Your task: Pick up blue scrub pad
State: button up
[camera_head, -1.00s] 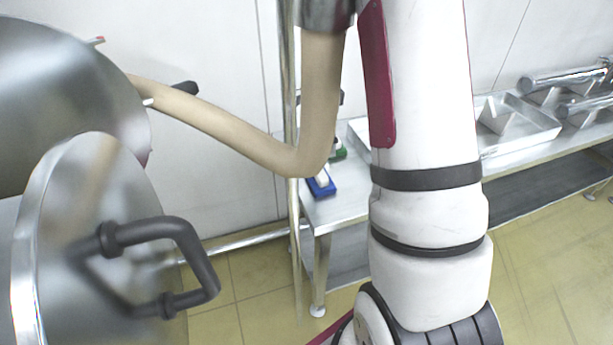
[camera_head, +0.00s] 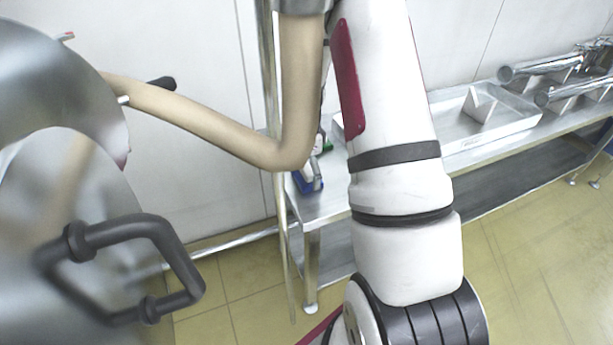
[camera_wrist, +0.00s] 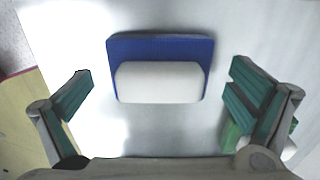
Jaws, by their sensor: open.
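The blue scrub pad (camera_wrist: 160,46) lies on the metal table, with a white block-shaped handle (camera_wrist: 158,82) on top of it. In the wrist view it sits at the upper middle, ahead of my gripper (camera_wrist: 158,90), between the lines of the two green-padded fingers. My gripper is open and touches nothing that I can see. In the head view the pad (camera_head: 308,182) shows as a small blue piece at the table's left end, partly hidden by a tan hose and my arm.
A green and white object (camera_wrist: 234,136) lies beside and partly behind the right finger. The metal table (camera_head: 320,208) carries a tray (camera_head: 510,122) and metal cylinders (camera_head: 545,66) farther right. A tan hose (camera_head: 215,124), an upright pole and a large steel vessel with a black handle (camera_head: 160,228) stand left.

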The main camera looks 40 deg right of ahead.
aim_at(310, 170)
jog(key=shift+f, duration=0.1)
jog(key=shift+c, duration=0.2)
jog(key=c, duration=1.1)
jog(key=shift+c, duration=0.2)
jog(key=shift+r, duration=0.65)
notch_tip(310, 170, up, 2)
jog(key=shift+r, duration=0.1)
jog(key=shift+s+r, duration=0.15)
jog(key=shift+s, duration=0.6)
jog(key=s+a+r+p, duration=0.1)
jog(key=s, duration=1.3)
jog(key=shift+s+a, duration=0.15)
jog(key=shift+s, duration=0.1)
jog(key=shift+r, duration=0.1)
